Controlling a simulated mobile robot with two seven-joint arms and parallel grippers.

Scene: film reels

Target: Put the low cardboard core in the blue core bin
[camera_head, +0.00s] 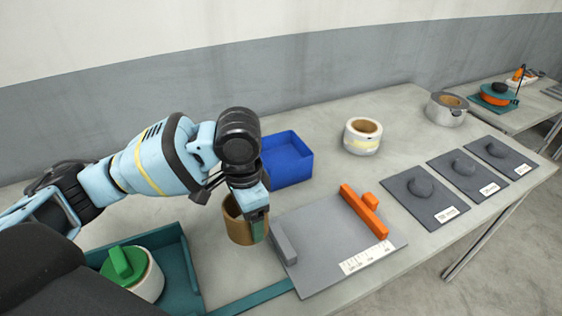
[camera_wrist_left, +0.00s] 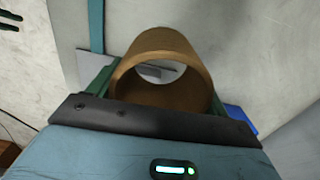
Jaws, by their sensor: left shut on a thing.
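A low brown cardboard core (camera_head: 236,226) is held by my left gripper (camera_head: 258,222). One finger shows against the core's right side in the head view. In the left wrist view the core (camera_wrist_left: 166,50) sits between the two green fingers (camera_wrist_left: 160,82), its open end facing the camera. Whether its base touches the table I cannot tell. The blue core bin (camera_head: 287,160) stands just behind the gripper, partly hidden by my left wrist; its visible inside looks empty. A blue corner of it (camera_wrist_left: 243,118) shows in the left wrist view. My right gripper is not in view.
A grey measuring board (camera_head: 325,245) with an orange bar (camera_head: 363,211) lies right of the core. A teal tray (camera_head: 190,272) with a green-topped roll (camera_head: 130,266) is at the front left. White (camera_head: 362,137) and grey (camera_head: 446,109) rolls and several dark pads (camera_head: 424,200) are farther right.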

